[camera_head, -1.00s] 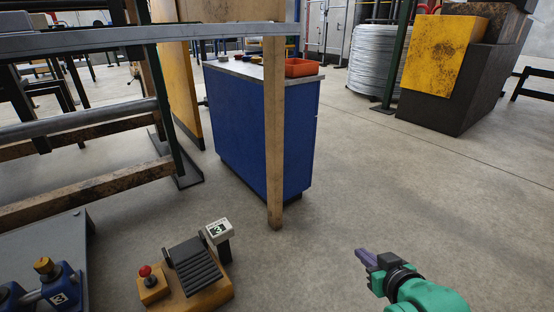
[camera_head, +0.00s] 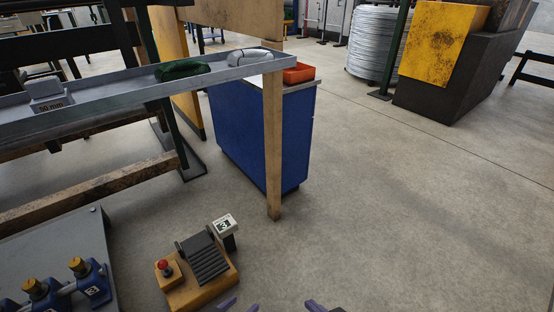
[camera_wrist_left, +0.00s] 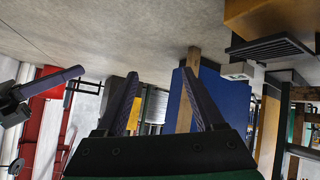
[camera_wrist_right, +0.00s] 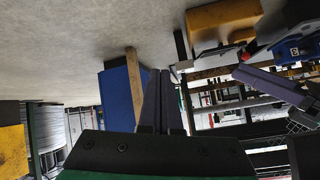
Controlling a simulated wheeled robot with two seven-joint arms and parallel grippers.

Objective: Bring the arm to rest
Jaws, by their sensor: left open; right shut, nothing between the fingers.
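My left gripper (camera_head: 238,305) shows only its purple fingertips at the bottom edge of the head view. In the left wrist view its two fingers (camera_wrist_left: 160,74) are spread with nothing between them. My right gripper (camera_head: 316,305) also just shows at the bottom edge, to the right of the left one. In the right wrist view its fingers (camera_wrist_right: 159,74) are together and empty. Each gripper also shows in the other's wrist view. Most of both arms is out of the head view.
A grey rail tray (camera_head: 115,97) with a green item (camera_head: 182,69) crosses the upper left on a wooden post (camera_head: 273,150). A pedal unit (camera_head: 205,260) with a red button and a grey bench (camera_head: 60,250) stand lower left. A blue cabinet (camera_head: 240,135) stands behind.

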